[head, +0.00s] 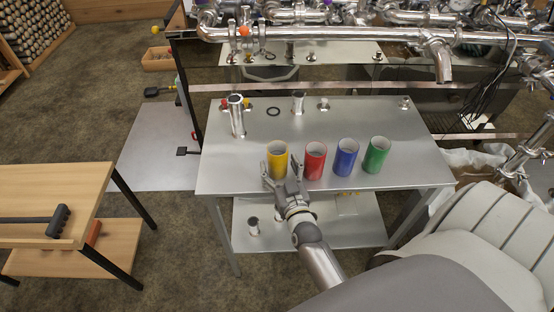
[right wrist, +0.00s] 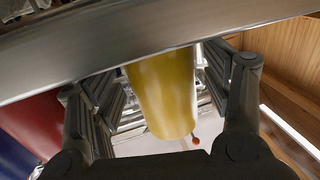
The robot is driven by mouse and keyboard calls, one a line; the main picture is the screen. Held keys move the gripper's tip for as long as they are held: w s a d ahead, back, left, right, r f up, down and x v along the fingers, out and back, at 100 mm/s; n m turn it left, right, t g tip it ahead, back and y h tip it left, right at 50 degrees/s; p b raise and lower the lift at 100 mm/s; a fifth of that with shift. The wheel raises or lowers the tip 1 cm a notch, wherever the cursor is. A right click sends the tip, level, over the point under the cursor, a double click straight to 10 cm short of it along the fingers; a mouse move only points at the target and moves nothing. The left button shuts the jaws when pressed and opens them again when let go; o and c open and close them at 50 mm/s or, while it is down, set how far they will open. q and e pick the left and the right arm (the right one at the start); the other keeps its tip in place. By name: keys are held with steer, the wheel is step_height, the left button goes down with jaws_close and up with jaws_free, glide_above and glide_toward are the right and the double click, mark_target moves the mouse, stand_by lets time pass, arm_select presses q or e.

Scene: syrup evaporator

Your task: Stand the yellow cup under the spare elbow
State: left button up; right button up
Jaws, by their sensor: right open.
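The yellow cup (head: 277,156) stands upright on the steel table, near its front edge, left of the other cups. My right gripper (head: 282,168) is open at its near side, with a finger toward each side of the cup. In the right wrist view, the yellow cup (right wrist: 165,95) shows between the two spread fingers (right wrist: 160,82). I cannot tell whether either finger touches it. A chrome elbow (head: 438,58) turns downward from the pipe above the table's back right; I cannot tell whether it is the spare one. My left gripper is not in view.
A red cup (head: 315,160), blue cup (head: 346,157) and green cup (head: 376,155) stand in a row to the right. Chrome fittings, including a tall tube (head: 236,115), stand at the back of the steel table (head: 225,170). The table's back right is mostly clear.

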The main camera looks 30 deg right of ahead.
steer(key=p+v, duration=0.2)
steer(key=v, duration=0.6)
steer(key=shift+s+d, duration=0.15)
steer(key=shift+s, duration=0.15)
